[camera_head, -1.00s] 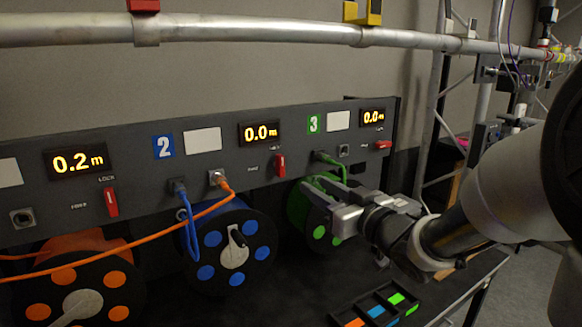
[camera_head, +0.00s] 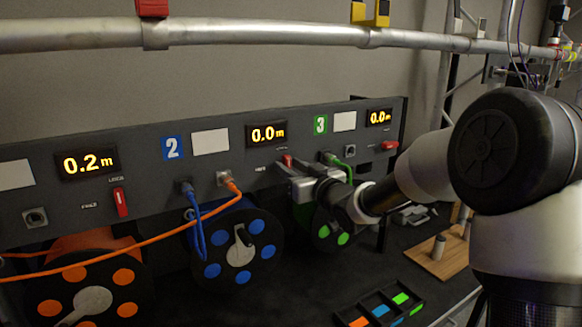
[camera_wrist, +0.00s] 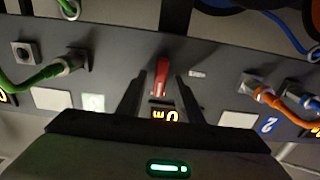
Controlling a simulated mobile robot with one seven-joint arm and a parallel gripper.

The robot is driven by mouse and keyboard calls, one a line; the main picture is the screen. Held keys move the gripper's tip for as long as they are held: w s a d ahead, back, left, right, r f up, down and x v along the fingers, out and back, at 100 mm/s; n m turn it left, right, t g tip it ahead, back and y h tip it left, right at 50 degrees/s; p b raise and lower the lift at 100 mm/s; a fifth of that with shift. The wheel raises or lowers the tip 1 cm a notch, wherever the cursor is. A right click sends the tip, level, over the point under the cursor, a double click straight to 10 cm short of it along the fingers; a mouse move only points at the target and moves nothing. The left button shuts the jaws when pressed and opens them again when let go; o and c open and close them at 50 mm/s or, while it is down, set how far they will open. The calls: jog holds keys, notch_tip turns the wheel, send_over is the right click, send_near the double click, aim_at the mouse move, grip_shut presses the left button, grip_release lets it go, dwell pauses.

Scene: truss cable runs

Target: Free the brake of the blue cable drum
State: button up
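The blue cable drum (camera_head: 212,247), black with blue dots, hangs below panel section 2 in the head view. In the wrist view, which is turned upside down, the red lever (camera_wrist: 161,78) stands upright between the two spread fingers of my gripper (camera_wrist: 160,82). Gaps show on both sides of the lever. A small label (camera_wrist: 197,73) lies beside it, too small to read there.
An orange cable (camera_head: 150,245) and a blue cable (camera_head: 197,235) are plugged in left of the lever. A green plug (camera_head: 333,160) is close to my gripper on its right. The green drum (camera_head: 335,232) hangs below my gripper. A parts tray (camera_head: 345,316) lies on the bench.

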grip_shut()
jog(key=shift+f+n+b, duration=0.15)
jog(key=shift+n+b, duration=0.15)
jog(key=shift+b, duration=0.3)
jog(key=n+b, duration=0.5)
jog(key=b, duration=0.1)
jog(key=n+b, duration=1.2)
jog(key=shift+s+a+f+b, duration=0.3)
jog(key=shift+a+f+b, duration=0.05)
jog(key=shift+a+f, duration=0.05)
jog(key=shift+n, duration=0.3)
grip_release()
